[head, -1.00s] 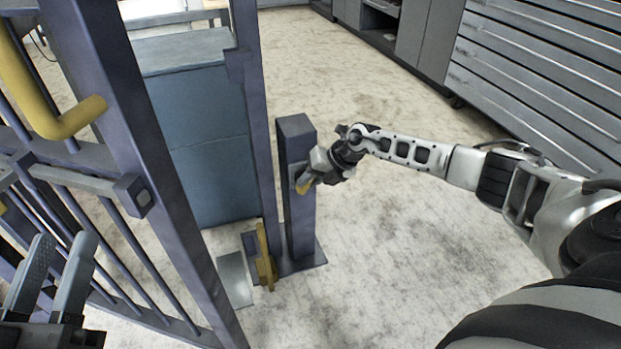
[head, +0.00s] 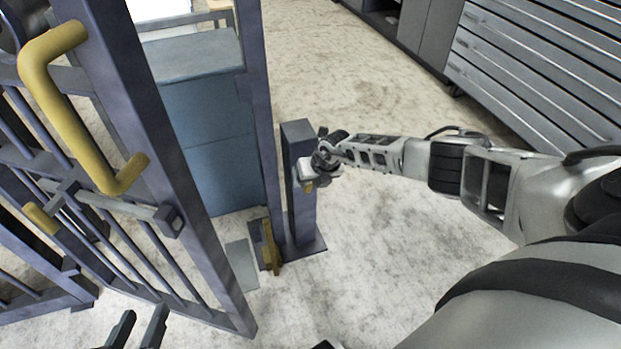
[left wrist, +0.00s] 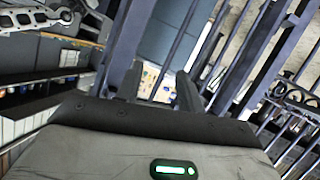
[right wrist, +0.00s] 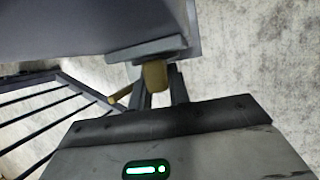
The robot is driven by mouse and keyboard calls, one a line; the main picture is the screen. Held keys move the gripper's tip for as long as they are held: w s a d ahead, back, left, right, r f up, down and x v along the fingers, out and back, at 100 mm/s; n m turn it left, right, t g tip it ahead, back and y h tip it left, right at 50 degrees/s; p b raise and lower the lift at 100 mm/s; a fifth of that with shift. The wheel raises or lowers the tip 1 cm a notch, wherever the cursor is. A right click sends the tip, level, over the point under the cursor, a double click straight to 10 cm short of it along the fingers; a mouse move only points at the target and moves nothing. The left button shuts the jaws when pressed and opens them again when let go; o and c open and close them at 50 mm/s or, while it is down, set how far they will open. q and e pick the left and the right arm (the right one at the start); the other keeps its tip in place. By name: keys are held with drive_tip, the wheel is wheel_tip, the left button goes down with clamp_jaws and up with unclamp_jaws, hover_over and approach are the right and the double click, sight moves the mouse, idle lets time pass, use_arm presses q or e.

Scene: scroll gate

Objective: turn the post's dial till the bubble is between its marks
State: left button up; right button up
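The short dark post (head: 299,205) stands upright on a floor plate beside the taller gate post. A yellow knob, seemingly the dial (head: 308,187), sits on its side; it shows larger in the right wrist view (right wrist: 155,76). My right gripper (head: 312,176) is at the post's side by this knob. Its fingers (right wrist: 161,88) are partly apart, with the knob at their gap and overlapping the left finger; grip is unclear. The bubble and its marks are not visible. My left gripper (head: 138,328) is open and empty at the lower left; its fingers also show apart in the left wrist view (left wrist: 159,88).
The barred gate (head: 205,200) with a yellow handle (head: 60,100) and a sliding bolt (head: 125,206) fills the left. A yellow upright piece (head: 270,247) stands at the post's foot. A blue-grey cabinet (head: 210,140) is behind.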

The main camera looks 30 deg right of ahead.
drive_tip(key=o, duration=0.4)
drive_tip(key=shift+s+r, duration=0.1)
drive_tip(key=shift+r, duration=0.05)
use_arm(q)
drive_tip(key=a+r+g+y+p, duration=0.1)
drive_tip(key=p, duration=0.3)
drive_tip(key=s+a+r+y+p, duration=0.1)
drive_tip(key=a+p, duration=0.1)
drive_tip(key=p, duration=0.3)
drive_tip(key=shift+s+a+r+n+g, duration=0.1)
drive_tip(key=shift+n+g, duration=0.2)
drive_tip(key=shift+g, duration=0.1)
use_arm(e)
drive_tip(key=v, duration=1.5)
drive_tip(key=shift+s+r, duration=0.1)
drive_tip(key=shift+r, duration=0.2)
use_arm(q)
drive_tip(key=shift+p, duration=0.3)
